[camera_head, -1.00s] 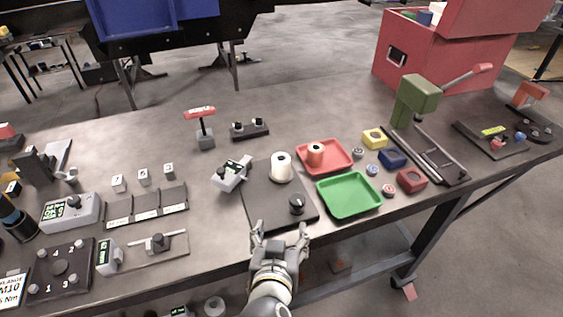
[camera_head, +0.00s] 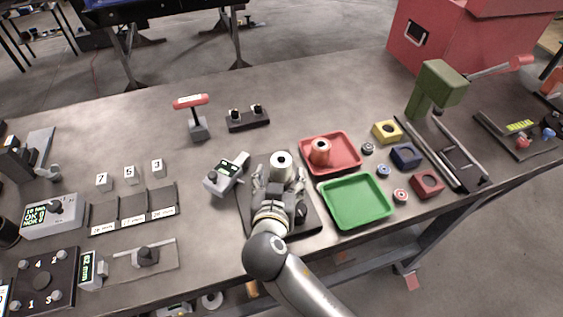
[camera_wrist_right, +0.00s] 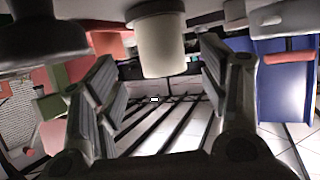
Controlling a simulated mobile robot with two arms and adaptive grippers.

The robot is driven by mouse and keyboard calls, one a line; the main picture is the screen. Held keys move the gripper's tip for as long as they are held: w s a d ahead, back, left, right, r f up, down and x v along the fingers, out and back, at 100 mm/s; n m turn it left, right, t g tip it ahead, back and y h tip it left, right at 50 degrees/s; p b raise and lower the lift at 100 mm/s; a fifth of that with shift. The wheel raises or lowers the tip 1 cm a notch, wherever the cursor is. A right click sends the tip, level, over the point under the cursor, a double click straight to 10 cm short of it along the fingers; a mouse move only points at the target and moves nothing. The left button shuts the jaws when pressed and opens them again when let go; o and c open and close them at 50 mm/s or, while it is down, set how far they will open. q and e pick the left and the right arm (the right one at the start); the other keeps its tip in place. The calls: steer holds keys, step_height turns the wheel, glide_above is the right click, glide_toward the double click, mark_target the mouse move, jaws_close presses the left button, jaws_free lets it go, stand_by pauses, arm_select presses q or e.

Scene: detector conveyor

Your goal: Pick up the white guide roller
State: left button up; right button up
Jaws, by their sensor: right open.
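The white guide roller (camera_head: 281,162) stands upright on the dark base plate (camera_head: 312,224), left of the red tray. In the right wrist view the roller (camera_wrist_right: 158,45) shows in the gap between the two fingers, toward the top of the picture. My right gripper (camera_head: 279,178) is open at the near side of the roller, its fingers spread to either side. I cannot tell whether they touch it. My gripper and wrist hide much of the plate and part of its black knob (camera_head: 301,212). My left gripper is not in view.
A red tray (camera_head: 345,168) with an orange-red roller (camera_head: 320,150) lies to the right, with an empty green tray (camera_head: 355,202) nearer. A grey meter (camera_head: 226,175) stands close on the left. Coloured blocks and a green press (camera_head: 437,88) are farther right.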

mark_target(280, 171)
steer(key=shift+w, duration=0.35)
steer(key=shift+w+f, duration=0.15)
steer(key=shift+w, duration=0.15)
steer(key=p+x, duration=0.2)
steer(key=x, duration=0.1)
steer(key=shift+w+f, duration=0.1)
steer(key=shift+w, duration=0.3)
steer(key=shift+w+f, duration=0.35)
steer(key=shift+w, duration=0.2)
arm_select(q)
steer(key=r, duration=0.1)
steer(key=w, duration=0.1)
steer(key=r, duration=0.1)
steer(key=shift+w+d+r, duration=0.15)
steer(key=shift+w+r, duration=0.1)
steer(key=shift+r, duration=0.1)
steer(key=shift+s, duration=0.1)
arm_select(e)
steer(key=shift+c, duration=1.4)
steer(key=c, duration=0.9)
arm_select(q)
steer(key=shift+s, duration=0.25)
